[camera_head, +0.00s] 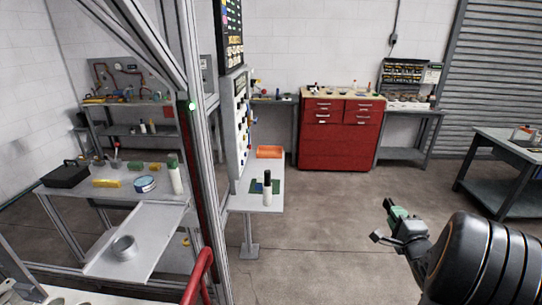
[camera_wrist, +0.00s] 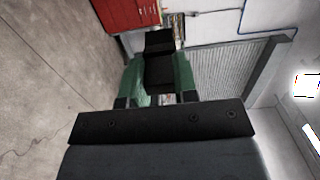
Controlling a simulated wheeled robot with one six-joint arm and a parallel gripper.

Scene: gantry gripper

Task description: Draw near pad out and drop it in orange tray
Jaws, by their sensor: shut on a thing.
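My gripper (camera_head: 392,212) is at the lower right of the head view, in the air over open floor. In the wrist view, its green fingers (camera_wrist: 158,80) are shut on a dark block (camera_wrist: 159,42), which appears to be the pad. The block sticks out past the fingertips. The orange tray (camera_head: 269,152) stands at the far end of the narrow white bench, left of and beyond my gripper. The tray is not visible in the wrist view.
A white bottle with a black cap (camera_head: 267,188) stands on the narrow bench by a green plate (camera_head: 257,186). A grey frame post (camera_head: 205,180) rises left of that bench. A red drawer cabinet (camera_head: 337,133) is at the back. The middle floor is clear.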

